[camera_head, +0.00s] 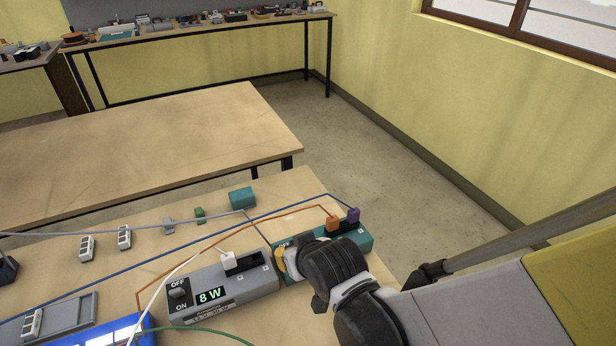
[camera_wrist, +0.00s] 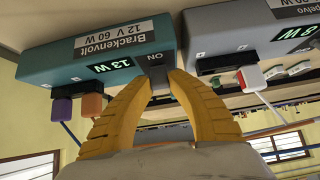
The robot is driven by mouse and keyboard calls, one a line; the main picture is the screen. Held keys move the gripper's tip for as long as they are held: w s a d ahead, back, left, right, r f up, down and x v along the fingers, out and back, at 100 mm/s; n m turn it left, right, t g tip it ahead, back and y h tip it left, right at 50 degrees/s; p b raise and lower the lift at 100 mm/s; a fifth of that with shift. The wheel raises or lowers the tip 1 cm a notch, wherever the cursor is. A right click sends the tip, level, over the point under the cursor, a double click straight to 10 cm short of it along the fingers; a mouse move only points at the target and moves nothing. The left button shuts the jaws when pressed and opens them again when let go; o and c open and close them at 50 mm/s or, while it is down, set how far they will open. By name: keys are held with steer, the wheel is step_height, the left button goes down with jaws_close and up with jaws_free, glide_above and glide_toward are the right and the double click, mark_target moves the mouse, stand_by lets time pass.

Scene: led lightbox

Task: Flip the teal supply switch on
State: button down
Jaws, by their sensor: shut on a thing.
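The teal supply (camera_head: 357,240) stands on the table, labelled Brackenvolt 12 V 60 W in the wrist view (camera_wrist: 62,62). Its lit display reads 13 W. An orange plug (camera_head: 333,223) and a purple plug (camera_head: 353,215) sit in its top. In the wrist view my yellow fingers (camera_wrist: 162,76) are closed around the dark switch area (camera_wrist: 157,68), beside the ON mark. My gripper and wrist hide the switch in the head view; its exact tilt is unclear.
A grey supply (camera_head: 239,297) reading 8 W, with a white plug (camera_head: 228,260), stands close on the left. Coloured cables cross the table. A blue-edged panel (camera_head: 112,334) lies front left; a small teal block (camera_head: 242,197) stands behind. An empty table (camera_head: 150,140) stands farther back.

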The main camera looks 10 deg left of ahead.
steer(key=c, duration=1.2)
jaws_free()
steer(key=v, duration=1.2)
steer(key=d+r+m+h, duration=0.1)
steer(key=d+m, duration=0.1)
steer(key=d, duration=0.5)
steer(key=s+d+m+h, duration=0.1)
steer(key=d+m+h, duration=0.1)
steer(key=d, duration=0.6)
steer(key=s+d+r+m+h, duration=0.1)
steer(key=d+m, duration=0.1)
steer(key=d, duration=0.6)
steer(key=shift+d+r+g+h, duration=0.2)
steer(key=shift+r+g+h, duration=0.1)
steer(key=shift+r+h, duration=0.1)
